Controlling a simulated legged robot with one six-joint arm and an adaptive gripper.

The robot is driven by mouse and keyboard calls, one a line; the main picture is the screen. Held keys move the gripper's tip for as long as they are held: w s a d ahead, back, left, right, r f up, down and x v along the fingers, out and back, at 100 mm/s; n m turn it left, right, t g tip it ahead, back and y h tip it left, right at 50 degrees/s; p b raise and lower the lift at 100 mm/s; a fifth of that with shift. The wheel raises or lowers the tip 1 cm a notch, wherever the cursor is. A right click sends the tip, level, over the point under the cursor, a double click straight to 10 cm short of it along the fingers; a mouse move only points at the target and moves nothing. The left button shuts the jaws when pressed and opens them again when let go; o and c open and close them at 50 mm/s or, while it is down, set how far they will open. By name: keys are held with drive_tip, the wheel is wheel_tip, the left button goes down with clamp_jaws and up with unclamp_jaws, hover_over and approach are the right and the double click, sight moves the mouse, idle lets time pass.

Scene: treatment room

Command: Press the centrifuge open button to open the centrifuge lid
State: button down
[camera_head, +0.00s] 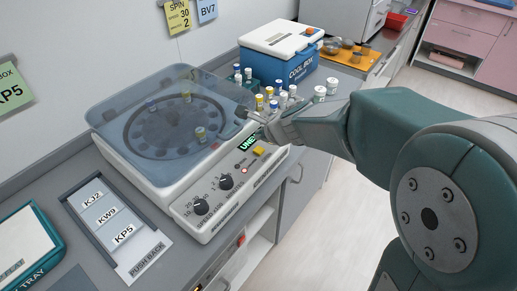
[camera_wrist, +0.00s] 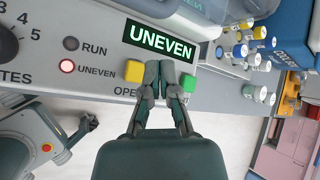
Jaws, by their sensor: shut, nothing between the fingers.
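The white centrifuge (camera_head: 160,185) stands on the counter with its translucent blue lid (camera_head: 125,105) down. A dark round rotor (camera_head: 165,125) with a few capped tubes shows through the lid. The yellow button (camera_wrist: 133,71), partly labelled "OPE…", is on the front panel; it also shows in the head view (camera_head: 259,151). A green button (camera_wrist: 188,83) sits to its right. My gripper (camera_wrist: 165,66) is shut and empty, its tips between the two buttons, just right of the yellow one. Contact with the panel cannot be told. The display (camera_wrist: 160,40) reads "UNEVEN" and the red uneven lamp (camera_wrist: 67,66) is lit.
Several capped tubes (camera_head: 283,98) stand right of the centrifuge, near a blue and white cool box (camera_head: 282,45). A label rack (camera_head: 110,225) with KJ2, KW9 and KP5 cards lies at left. Two knobs (camera_head: 201,206) (camera_head: 226,182) protrude from the panel.

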sight(257, 147)
drive_tip(key=shift+a+f, duration=0.2)
drive_tip(key=shift+f, duration=0.6)
drive_tip(key=shift+d+f, duration=0.3)
drive_tip(key=shift+f, duration=0.2)
drive_tip(key=shift+a, duration=0.15)
drive_tip(key=shift+f, duration=0.1)
drive_tip(key=shift+f, duration=0.25)
drive_tip(key=shift+f, duration=0.5)
idle(1.0)
drive_tip(key=shift+r, duration=0.95)
